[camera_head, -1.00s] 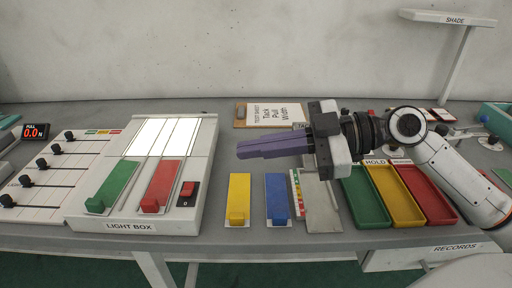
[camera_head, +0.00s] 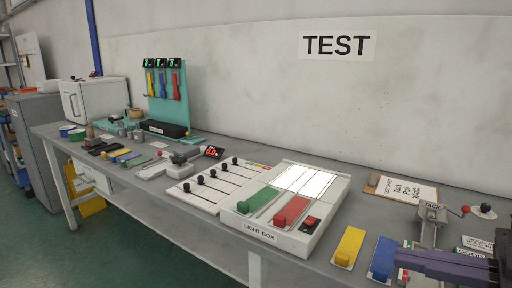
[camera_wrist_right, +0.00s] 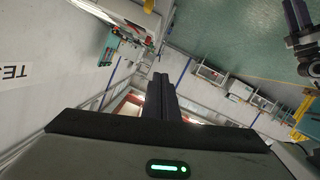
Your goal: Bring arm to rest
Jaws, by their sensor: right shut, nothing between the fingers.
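My right gripper (camera_head: 402,258) is at the lower right edge of the head view. Its long purple fingers lie together, shut and empty, pointing left over the front of the bench, in front of part of the blue block (camera_head: 382,259). I cannot tell from this view how high above the bench they are. In the right wrist view the shut fingers (camera_wrist_right: 161,80) point up the picture. A dark two-pronged part (camera_wrist_right: 297,18) at the top right there looks like my left gripper; its opening is unclear. The left arm is outside the head view.
The light box (camera_head: 262,234) holds a green and a red block. A yellow block (camera_head: 348,246) stands on the bench to its right. The clipboard (camera_head: 401,190) and tack device (camera_head: 433,213) are behind my gripper. The slider panel (camera_head: 205,187) is left.

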